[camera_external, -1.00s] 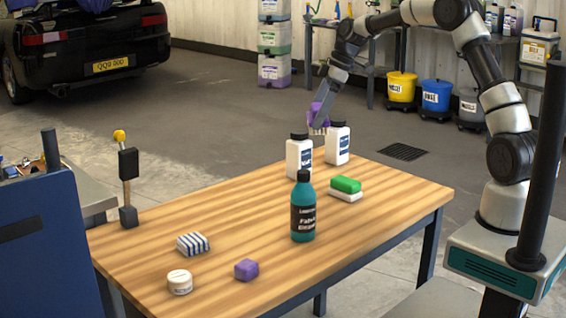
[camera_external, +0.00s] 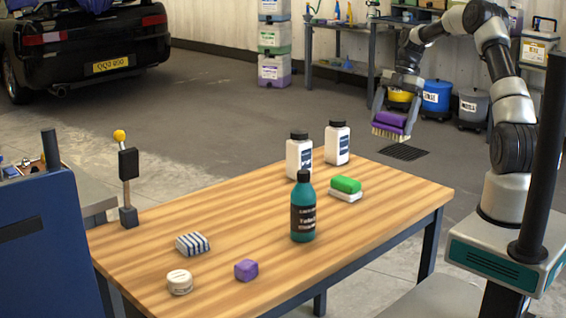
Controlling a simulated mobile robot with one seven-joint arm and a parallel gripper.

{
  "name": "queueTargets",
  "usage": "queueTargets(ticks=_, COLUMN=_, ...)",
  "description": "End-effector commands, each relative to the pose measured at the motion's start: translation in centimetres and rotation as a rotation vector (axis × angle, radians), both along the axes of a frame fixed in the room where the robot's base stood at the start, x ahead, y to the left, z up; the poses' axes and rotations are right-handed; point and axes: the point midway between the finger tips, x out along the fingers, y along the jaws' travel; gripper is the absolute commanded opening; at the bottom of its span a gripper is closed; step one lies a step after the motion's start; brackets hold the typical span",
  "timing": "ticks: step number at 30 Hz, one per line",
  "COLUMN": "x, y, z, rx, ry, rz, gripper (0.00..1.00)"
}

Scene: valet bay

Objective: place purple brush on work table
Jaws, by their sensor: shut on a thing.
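The purple brush (camera_external: 390,121) has a purple top and pale bristles pointing down. My gripper (camera_external: 392,108) is shut on it and holds it in the air, beyond the far right part of the work table in the picture. The work table (camera_external: 270,212) has a striped wooden top and dark legs. The brush is apart from the table, with the dark floor behind it. The fingertips are small in this view and partly merge with the brush.
The table's middle left and right end have bare room.

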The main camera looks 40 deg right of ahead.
Motion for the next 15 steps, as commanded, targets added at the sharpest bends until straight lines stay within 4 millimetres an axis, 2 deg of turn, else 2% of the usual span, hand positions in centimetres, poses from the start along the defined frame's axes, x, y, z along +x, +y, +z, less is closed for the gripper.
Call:
queueTargets(ticks=1, x=0.0, y=0.1, z=-1.3, rx=0.002, ry=0.003, rz=0.0, gripper=0.66)
queueTargets(ticks=4, x=0.0, y=0.1, z=-3.2, rx=0.001, ry=0.002, rz=0.0, gripper=0.66)
queueTargets(ticks=11, x=0.0, y=0.1, z=-6.3, rx=0.0, ry=0.001, rz=-0.001, gripper=0.66)
queueTargets(ticks=15, x=0.0, y=0.1, z=-8.8, rx=0.001, ry=0.001, rz=-0.001, gripper=0.66)
